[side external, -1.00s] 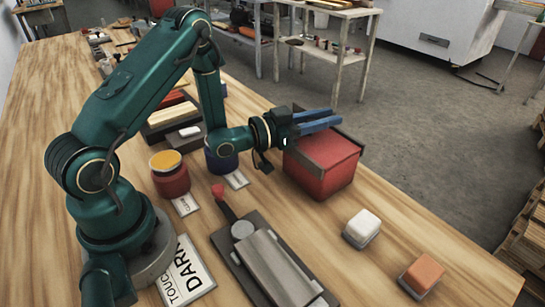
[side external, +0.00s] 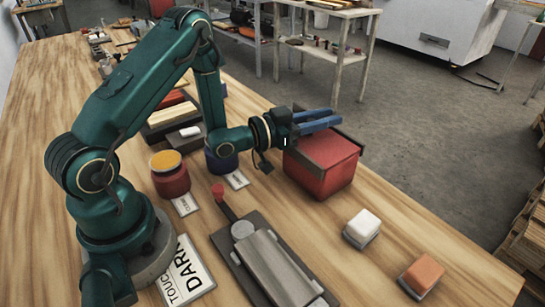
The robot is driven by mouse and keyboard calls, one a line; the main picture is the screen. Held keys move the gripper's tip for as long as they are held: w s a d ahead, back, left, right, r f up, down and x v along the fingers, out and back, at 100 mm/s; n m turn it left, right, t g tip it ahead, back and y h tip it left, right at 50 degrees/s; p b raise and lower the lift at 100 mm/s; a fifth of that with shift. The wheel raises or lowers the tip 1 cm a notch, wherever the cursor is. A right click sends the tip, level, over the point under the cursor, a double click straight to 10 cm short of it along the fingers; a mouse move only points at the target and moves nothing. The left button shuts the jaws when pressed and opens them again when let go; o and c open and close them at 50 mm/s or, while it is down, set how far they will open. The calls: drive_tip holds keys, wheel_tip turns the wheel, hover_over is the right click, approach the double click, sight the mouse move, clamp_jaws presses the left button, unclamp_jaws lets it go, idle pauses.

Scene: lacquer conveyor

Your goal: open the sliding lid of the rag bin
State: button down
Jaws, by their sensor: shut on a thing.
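The rag bin (side external: 322,180) is a red box on the wooden bench, right of my arm. Its lid (side external: 328,148) is a red top panel with a dark strip along the far edge, and it appears to cover the bin. My gripper (side external: 322,119) has blue fingers lying level over the bin's far left top edge. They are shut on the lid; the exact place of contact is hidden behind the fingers.
A blue jar (side external: 222,160) stands left of the bin, partly behind my arm. A red jar with a yellow top (side external: 170,174) is further left. The bench right of the bin is clear.

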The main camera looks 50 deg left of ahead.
drive_tip(key=a, duration=0.4)
drive_tip(key=shift+a, duration=0.25)
drive_tip(key=c, duration=0.7)
unclamp_jaws()
drive_tip(key=shift+o, duration=0.2)
drive_tip(key=shift+s, duration=0.1)
wheel_tip(320, 180, up, 7)
drive_tip(key=s, duration=0.2)
drive_tip(key=shift+s+a, duration=0.3)
drive_tip(key=shift+s, duration=0.1)
